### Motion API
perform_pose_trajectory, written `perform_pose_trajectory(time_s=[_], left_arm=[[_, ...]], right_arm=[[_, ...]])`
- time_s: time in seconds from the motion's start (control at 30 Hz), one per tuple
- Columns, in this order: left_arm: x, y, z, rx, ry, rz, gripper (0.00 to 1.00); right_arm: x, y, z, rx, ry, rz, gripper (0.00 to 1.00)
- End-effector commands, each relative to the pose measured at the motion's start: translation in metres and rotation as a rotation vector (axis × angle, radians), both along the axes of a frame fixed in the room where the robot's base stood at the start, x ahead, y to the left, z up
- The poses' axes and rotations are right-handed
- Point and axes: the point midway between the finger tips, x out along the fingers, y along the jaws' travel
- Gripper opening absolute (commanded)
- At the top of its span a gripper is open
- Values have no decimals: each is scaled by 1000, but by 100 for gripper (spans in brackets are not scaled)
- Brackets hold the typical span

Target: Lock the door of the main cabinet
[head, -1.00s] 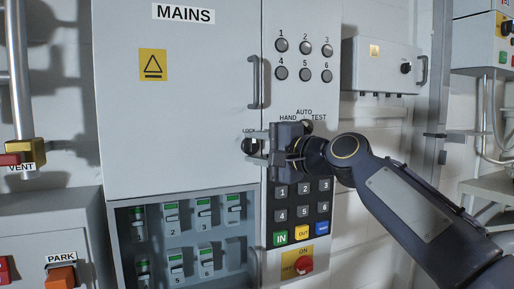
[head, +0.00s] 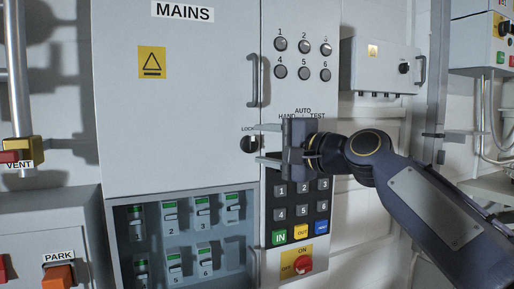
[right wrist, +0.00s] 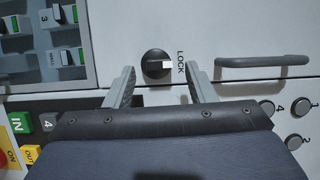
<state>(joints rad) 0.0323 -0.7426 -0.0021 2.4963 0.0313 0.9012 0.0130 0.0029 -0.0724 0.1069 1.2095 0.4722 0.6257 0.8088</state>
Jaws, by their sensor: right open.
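The main cabinet door (head: 185,100), a large pale panel under the MAINS label, looks shut. At its lower right is a round black lock knob (head: 249,144) with a LOCK label above it. In the right wrist view the knob lies between and beyond the fingertips (right wrist: 159,72), and a gap shows on each side. My left gripper is not in view.
A vertical door handle (head: 254,80) is above the knob. A keypad (head: 300,205) and a red rotary switch (head: 303,264) sit below my right gripper. Breakers (head: 172,218) line the open bay below the door. A grey side box (head: 380,65) hangs at right.

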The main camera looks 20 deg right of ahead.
Motion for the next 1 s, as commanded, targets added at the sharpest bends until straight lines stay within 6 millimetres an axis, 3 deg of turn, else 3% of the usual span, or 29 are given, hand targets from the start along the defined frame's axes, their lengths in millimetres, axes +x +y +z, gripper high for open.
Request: perform_pose_trajectory(time_s=[0.1, 0.3, 0.87, 1.0], left_arm=[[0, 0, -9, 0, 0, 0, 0], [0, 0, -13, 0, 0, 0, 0], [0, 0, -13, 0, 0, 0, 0], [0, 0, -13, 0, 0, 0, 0]], right_arm=[[-21, -9, -1, 2, -4, -2, 50], [-41, -17, 0, 1, -2, 0, 50], [-44, -18, 0, -1, 0, 1, 50], [-50, -13, -26, -73, 35, 6, 50]])
